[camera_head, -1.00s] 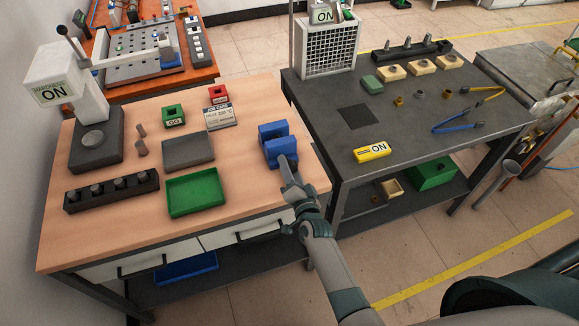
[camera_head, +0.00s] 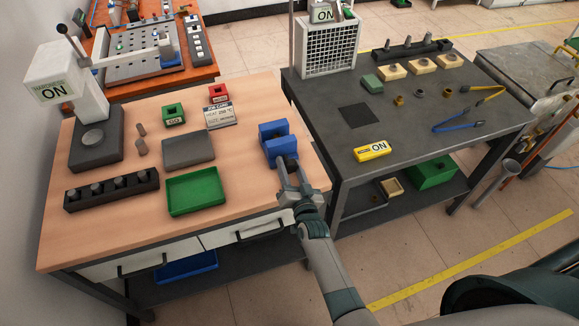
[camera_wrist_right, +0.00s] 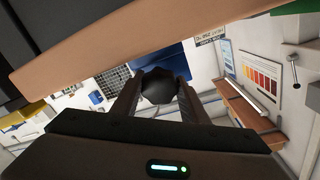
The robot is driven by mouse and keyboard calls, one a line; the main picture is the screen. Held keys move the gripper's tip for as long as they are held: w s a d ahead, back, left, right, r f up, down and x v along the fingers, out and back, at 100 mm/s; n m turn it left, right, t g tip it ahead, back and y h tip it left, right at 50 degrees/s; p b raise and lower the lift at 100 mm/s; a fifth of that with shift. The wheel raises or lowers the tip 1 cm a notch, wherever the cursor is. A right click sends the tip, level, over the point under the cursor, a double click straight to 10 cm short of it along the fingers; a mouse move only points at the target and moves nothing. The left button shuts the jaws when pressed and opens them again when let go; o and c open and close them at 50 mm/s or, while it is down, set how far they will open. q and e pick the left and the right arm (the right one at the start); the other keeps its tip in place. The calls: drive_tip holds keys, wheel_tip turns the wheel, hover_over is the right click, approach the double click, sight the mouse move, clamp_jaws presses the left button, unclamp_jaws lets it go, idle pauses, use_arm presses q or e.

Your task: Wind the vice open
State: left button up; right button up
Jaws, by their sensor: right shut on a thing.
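The blue vice (camera_head: 278,141) stands near the right front corner of the wooden bench, with a gap between its two jaws. Its dark knob (camera_head: 290,163) faces the front edge of the bench. My right gripper (camera_head: 290,178) is shut on this knob from the front. In the right wrist view the dark knob (camera_wrist_right: 158,87) sits between the two fingers, with the blue vice (camera_wrist_right: 170,60) behind it. The knob hides part of the vice there. My left gripper is not in view.
A display box (camera_head: 219,114) stands behind. Bare wood surrounds the vice's left side.

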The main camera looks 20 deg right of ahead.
drive_tip(key=shift+s+f, duration=0.1)
drive_tip(key=shift+f, duration=0.1)
drive_tip(key=o, duration=1)
drive_tip(key=shift+r, duration=0.1)
drive_tip(key=shift+s+b, duration=0.3)
drive_tip(key=shift+s, duration=0.5)
drive_tip(key=shift+s+a+r+b, duration=0.15)
drive_tip(key=shift+s+b, duration=0.6)
drive_tip(key=shift+s, duration=1.85)
drive_tip(key=shift+s+a+r+b, duration=0.1)
drive_tip(key=shift+s+b, duration=0.7)
drive_tip(key=shift+s, duration=1.8)
drive_tip(key=shift+s+a+r+b, duration=0.15)
drive_tip(key=shift+s+b, duration=0.6)
drive_tip(key=shift+s, duration=1.85)
